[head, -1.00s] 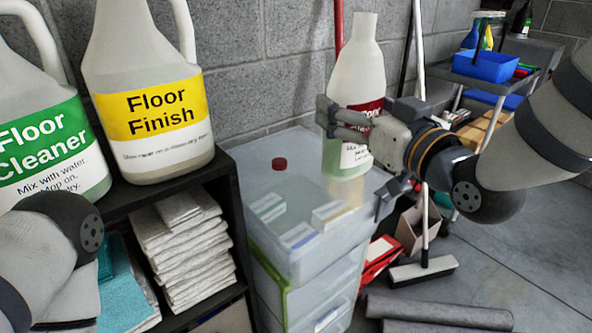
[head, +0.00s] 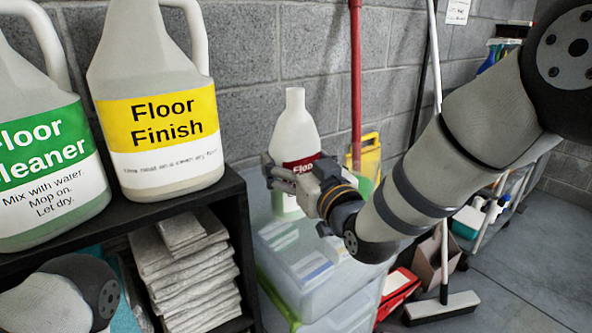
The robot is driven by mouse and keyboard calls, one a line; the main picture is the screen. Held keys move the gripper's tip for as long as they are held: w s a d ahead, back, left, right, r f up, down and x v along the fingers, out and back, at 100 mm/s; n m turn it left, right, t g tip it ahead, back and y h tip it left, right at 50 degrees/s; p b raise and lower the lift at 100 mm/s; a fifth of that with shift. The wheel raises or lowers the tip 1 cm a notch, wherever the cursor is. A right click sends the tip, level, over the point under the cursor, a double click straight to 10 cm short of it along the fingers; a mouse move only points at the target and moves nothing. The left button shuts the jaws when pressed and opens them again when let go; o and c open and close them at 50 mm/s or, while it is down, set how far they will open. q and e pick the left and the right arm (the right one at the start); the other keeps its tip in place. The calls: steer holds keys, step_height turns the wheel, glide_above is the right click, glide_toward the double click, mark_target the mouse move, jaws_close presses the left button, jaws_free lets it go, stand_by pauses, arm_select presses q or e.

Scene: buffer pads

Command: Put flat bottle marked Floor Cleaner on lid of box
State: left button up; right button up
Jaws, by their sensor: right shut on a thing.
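A white bottle (head: 294,133) with a dark red label is held upright in my right gripper (head: 287,178). The label reads "Floo…"; the gripper hides the rest. The gripper is shut around the bottle's middle from the right. The bottle is over the back part of the clear box's lid (head: 335,268); I cannot tell whether its base touches the lid. A large jug marked Floor Cleaner (head: 40,140) with a green label stands on the black shelf at left. My left gripper is out of view; only part of that arm shows at lower left.
A Floor Finish jug (head: 155,110) stands on the black shelf (head: 232,190) left of the box. Folded cloths (head: 190,265) fill the shelf below. A red pole (head: 355,80) and a broom (head: 440,305) stand behind and right. The lid's front part holds nothing on top.

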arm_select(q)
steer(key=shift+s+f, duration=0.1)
arm_select(e)
steer(key=shift+f, duration=0.6)
steer(key=shift+f, duration=0.2)
steer(key=o, duration=1.9)
steer(key=shift+r, duration=0.15)
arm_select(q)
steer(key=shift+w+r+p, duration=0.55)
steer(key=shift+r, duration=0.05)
arm_select(e)
steer(key=v, duration=1.2)
steer(key=shift+d, duration=0.1)
